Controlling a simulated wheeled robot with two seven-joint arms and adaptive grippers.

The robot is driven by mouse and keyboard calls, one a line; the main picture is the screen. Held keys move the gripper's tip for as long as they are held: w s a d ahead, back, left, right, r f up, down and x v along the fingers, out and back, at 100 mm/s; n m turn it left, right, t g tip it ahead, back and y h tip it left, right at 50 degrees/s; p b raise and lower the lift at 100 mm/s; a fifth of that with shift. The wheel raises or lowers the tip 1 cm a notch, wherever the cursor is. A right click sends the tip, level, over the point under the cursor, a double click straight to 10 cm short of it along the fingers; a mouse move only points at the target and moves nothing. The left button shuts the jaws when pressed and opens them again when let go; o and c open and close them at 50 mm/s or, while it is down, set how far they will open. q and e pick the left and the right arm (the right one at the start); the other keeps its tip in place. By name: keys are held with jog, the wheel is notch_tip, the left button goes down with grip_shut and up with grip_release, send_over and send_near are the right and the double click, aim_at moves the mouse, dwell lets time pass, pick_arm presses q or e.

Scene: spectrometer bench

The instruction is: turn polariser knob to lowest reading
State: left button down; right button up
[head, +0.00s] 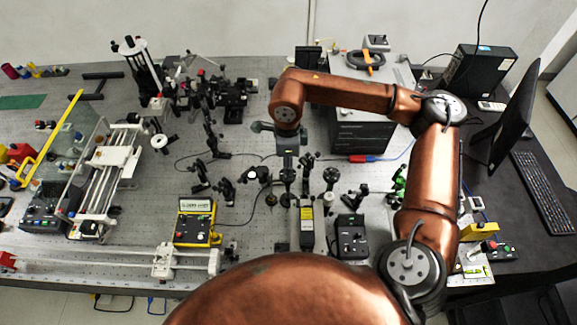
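My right arm reaches in from the right, and its wrist points down over the middle of the bench. My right gripper (288,165) is small and dark there, among black optical mounts; I cannot tell whether its fingers are open or touch anything. The polariser knob cannot be singled out from the dark round mounts (331,176) around the gripper. A yellow-framed meter (196,222) with a pale display stands left of and nearer than the gripper; its reading is too small to make out. My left gripper is out of view.
Black posts and mounts crowd the perforated bench (130,235) around the gripper. A black control box (351,236) stands front right of it, and a large grey-topped instrument (362,137) behind right. A white rail assembly (115,165) is at left, a monitor (508,115) at right.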

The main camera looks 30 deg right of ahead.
notch_tip(320, 180, up, 12)
dwell(0.7)
dwell(0.4)
